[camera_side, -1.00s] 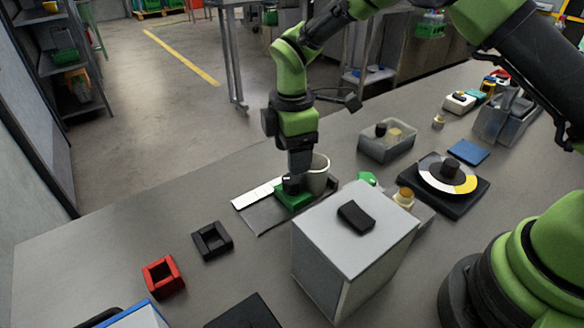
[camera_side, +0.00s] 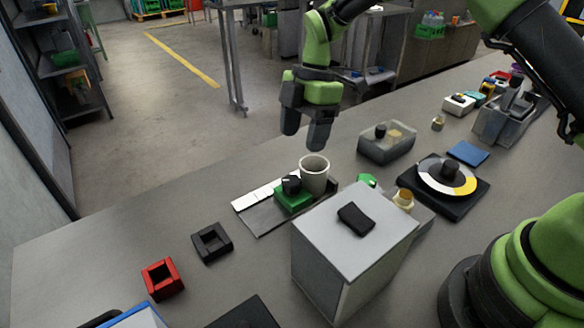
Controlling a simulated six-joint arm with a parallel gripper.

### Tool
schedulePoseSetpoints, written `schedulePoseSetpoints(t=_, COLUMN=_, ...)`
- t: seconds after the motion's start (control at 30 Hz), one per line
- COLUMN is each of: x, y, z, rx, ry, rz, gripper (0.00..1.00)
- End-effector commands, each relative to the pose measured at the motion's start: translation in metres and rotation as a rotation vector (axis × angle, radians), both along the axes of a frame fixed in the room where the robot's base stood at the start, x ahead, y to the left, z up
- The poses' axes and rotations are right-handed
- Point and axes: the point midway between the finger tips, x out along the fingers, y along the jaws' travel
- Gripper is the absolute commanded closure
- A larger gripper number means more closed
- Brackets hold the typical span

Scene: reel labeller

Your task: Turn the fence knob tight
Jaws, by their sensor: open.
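The fence knob (camera_side: 291,184) is a small black knob on top of a green block (camera_side: 294,200). The block sits on a grey plate with a white strip (camera_side: 264,193) at its left. A pale cup-like reel (camera_side: 314,175) stands right behind the block. My gripper (camera_side: 305,142) hangs above and behind the knob, clear of it. Its two dark fingers point down, spread apart, with nothing between them.
A large grey box (camera_side: 352,252) with a black pad on top stands in front. A dark turntable (camera_side: 444,187) and a clear bin (camera_side: 386,144) are at right.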

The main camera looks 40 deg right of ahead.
Motion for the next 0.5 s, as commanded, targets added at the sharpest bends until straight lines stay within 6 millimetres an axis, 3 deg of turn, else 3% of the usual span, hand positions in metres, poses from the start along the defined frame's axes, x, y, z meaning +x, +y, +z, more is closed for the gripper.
schedulePoseSetpoints(t=0.27, x=0.004, y=-0.012, z=-0.004, rx=0.150, ry=-0.060, rz=0.139, gripper=0.35)
schedulePoseSetpoints(t=0.5, x=0.002, y=0.002, z=-0.037, rx=0.151, ry=-0.058, rz=0.147, gripper=0.35)
